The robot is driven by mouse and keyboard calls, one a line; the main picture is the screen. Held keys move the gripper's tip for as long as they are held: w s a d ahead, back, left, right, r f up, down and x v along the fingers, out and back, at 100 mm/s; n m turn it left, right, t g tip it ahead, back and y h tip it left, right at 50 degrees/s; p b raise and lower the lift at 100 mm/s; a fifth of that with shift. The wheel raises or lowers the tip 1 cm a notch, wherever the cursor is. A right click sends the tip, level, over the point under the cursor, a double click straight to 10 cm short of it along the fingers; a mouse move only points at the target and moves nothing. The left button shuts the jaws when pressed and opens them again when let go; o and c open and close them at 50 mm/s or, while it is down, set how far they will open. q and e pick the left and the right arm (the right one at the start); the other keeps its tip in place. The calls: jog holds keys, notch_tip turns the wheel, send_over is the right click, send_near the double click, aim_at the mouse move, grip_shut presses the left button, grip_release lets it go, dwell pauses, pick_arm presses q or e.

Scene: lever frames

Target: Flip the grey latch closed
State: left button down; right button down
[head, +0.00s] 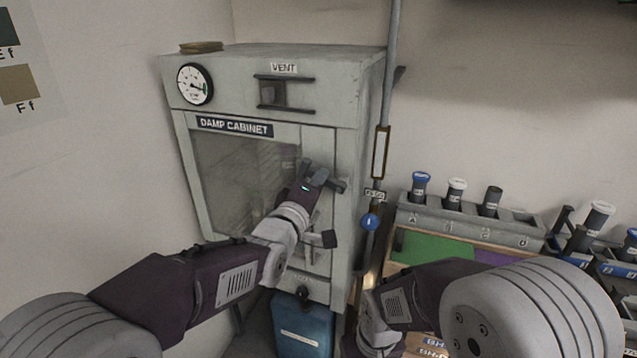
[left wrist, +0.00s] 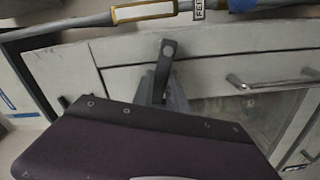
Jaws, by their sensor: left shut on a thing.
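The grey latch (left wrist: 168,48) is a dark grey bar with a round hole, on the right edge of the damp cabinet's front. My left gripper (head: 320,178) is at the latch in the head view, beside the cabinet door. In the left wrist view its fingers (left wrist: 160,92) are shut on the latch, and the purple housing hides their lower part. In the head view the gripper hides much of the latch. My right arm is at the lower right; its fingertips do not show.
The damp cabinet (head: 345,86) has a windowed door, a gauge (head: 195,84) and a vent slider (head: 272,95). A handle (head: 328,239) sits below my left gripper. A pipe (head: 391,60) with a blue ball (head: 370,222) runs beside the cabinet. A rack (head: 470,226) holds capped tubes.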

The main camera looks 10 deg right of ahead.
pick_arm(q)
jog(key=f+n+b, duration=0.1)
jog(key=n+b, duration=0.3)
jog(key=shift+w+a+f, duration=0.1)
jog(key=shift+f, duration=0.25)
jog(key=c, duration=1.3)
grip_release()
jog(key=b+v, duration=0.1)
jog(key=v, duration=0.8)
